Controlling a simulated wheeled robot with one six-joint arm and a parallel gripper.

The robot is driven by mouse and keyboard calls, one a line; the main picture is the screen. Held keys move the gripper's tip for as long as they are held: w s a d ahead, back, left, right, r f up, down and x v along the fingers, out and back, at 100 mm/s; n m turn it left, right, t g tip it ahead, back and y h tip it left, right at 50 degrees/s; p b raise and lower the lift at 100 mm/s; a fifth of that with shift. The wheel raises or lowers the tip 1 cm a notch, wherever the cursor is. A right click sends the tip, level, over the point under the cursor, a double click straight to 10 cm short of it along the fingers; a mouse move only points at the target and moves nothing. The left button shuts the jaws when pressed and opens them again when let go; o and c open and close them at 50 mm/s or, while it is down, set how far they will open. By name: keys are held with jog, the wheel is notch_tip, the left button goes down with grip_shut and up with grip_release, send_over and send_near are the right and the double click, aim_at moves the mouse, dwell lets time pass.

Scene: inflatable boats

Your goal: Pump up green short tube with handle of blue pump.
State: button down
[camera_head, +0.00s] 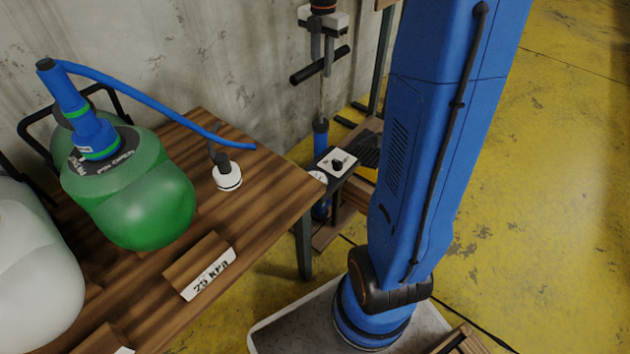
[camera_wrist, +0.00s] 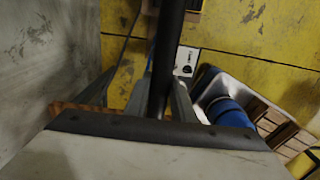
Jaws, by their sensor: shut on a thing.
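The green short tube (camera_head: 150,210) sits on the wooden table at the left, with a blue fitting (camera_head: 75,115) in its top. A blue hose (camera_head: 150,95) runs from that fitting to the right across the table's back. The blue pump (camera_head: 320,138) stands upright beyond the table, partly hidden. Its thin rod shows above the blue body, and its dark handle (camera_head: 337,62) is raised well above it. My gripper (camera_head: 323,58) is shut on the handle from above. In the wrist view the handle (camera_wrist: 168,55) is a dark bar between my fingers.
The wooden table (camera_head: 285,185) also carries a white tube (camera_head: 35,270), a white-and-black cap (camera_head: 227,178) and a block labelled "25 KPA" (camera_head: 208,275). A box with a black knob (camera_head: 337,162) stands by the pump. A concrete wall (camera_head: 220,60) is close behind; yellow floor (camera_head: 560,200) is open at right.

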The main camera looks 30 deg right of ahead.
notch_tip(320, 180, down, 16)
jog(key=shift+r, duration=0.25)
dwell(0.6)
dwell(0.4)
jog(key=shift+w+r, duration=0.1)
jog(key=shift+r, duration=0.2)
notch_tip(320, 180, up, 5)
jog(key=shift+f, duration=2.85)
